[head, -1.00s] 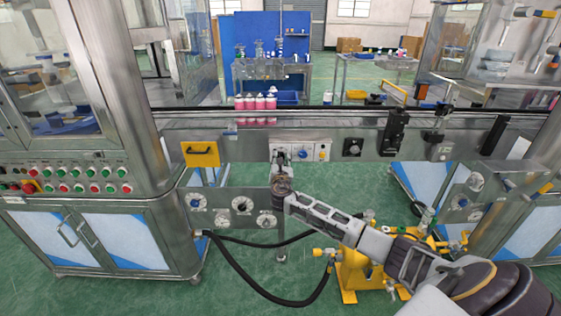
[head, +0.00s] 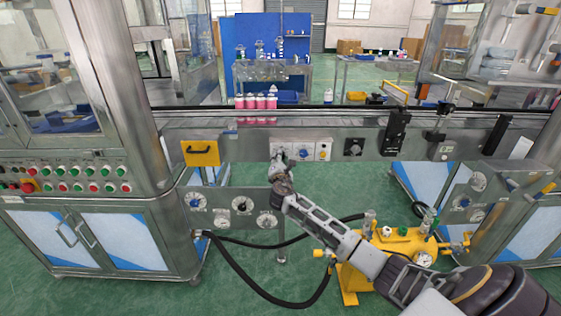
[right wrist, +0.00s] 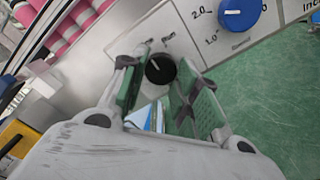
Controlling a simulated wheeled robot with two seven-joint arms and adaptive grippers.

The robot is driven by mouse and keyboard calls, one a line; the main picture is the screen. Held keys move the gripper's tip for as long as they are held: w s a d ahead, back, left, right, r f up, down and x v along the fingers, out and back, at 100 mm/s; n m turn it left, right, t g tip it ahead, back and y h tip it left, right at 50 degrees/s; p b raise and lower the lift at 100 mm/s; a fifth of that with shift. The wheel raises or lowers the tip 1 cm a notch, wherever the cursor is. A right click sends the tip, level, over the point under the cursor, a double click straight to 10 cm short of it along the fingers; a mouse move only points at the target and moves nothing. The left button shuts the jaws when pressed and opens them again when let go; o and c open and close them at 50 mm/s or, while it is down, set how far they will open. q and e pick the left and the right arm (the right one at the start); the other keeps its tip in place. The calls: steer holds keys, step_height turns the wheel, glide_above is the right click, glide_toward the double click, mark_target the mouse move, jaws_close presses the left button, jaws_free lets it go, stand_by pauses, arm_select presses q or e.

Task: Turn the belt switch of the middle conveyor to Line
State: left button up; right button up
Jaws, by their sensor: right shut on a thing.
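The belt switch is a black round knob (right wrist: 160,69) with a white pointer mark, on a white panel of the middle conveyor's side. In the right wrist view it sits between the green-padded fingertips of my right gripper (right wrist: 158,82). The gripper is shut on the knob. In the head view my right gripper (head: 279,168) covers the switch at the left end of the white panel (head: 313,145). My left gripper is not in view.
A blue dial (right wrist: 240,12) marked 1.0 and 2.0 sits beside the switch. A yellow tank unit (head: 400,240) stands below.

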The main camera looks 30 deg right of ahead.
stand_by(0.3)
steer(key=o, duration=0.7)
steer(key=shift+c, duration=0.2)
steer(key=o, duration=0.4)
steer(key=shift+c, duration=0.2)
steer(key=v, duration=1.2)
steer(key=shift+s, duration=0.1)
steer(key=shift+m, duration=0.3)
